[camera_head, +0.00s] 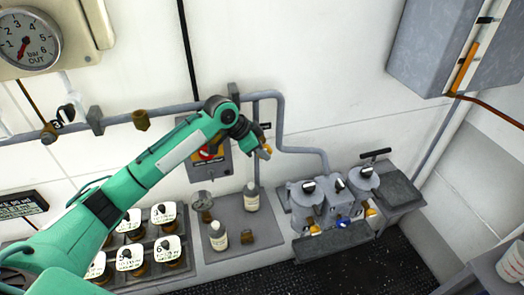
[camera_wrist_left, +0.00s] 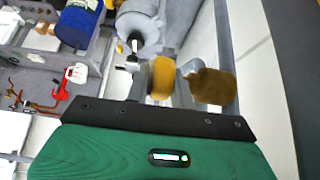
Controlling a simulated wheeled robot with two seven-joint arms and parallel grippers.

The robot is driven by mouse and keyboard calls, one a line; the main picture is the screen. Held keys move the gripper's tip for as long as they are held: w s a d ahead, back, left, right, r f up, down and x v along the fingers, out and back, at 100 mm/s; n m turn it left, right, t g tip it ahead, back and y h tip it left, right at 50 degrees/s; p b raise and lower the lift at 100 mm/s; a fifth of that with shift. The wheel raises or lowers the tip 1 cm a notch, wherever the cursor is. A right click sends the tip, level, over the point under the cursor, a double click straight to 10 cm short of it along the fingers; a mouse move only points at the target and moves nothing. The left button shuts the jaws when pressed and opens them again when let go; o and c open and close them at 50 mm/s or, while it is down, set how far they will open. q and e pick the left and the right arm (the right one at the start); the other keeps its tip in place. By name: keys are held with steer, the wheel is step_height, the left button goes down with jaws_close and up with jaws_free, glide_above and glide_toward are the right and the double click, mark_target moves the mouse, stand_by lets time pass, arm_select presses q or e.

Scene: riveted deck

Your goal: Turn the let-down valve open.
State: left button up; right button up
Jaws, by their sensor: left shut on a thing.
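My left arm crosses the head view from the lower left. Its gripper (camera_head: 262,146) is at the wall, by a vertical grey pipe. An orange-yellow piece (camera_head: 266,150) shows at its fingertips, and I take it for the let-down valve's handle; the small label nearby is unreadable. In the left wrist view a round yellow piece (camera_wrist_left: 162,78) and a brown block (camera_wrist_left: 212,86) lie just beyond the gripper's black plate. The gripper is shut on the handle, and the fingers largely hide the contact. The valve's angle cannot be told. My right gripper is not in view.
A panel with a red switch (camera_head: 207,153) is partly behind my arm. Bottles (camera_head: 251,197) and a small gauge (camera_head: 202,200) stand on the shelf below. Grey lidded pots (camera_head: 307,205) stand to the right. A grey wall cabinet (camera_head: 440,45) hangs upper right.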

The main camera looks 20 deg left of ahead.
arm_select(q)
steer(key=shift+r, duration=0.1)
steer(key=o, duration=1)
steer(key=shift+a+r+b, duration=0.25)
steer(key=shift+r+b, duration=0.05)
steer(key=shift+b, duration=0.05)
steer(key=b+v, duration=0.4)
steer(key=v, duration=0.9)
steer(key=shift+b, duration=0.4)
steer(key=shift+d, duration=0.1)
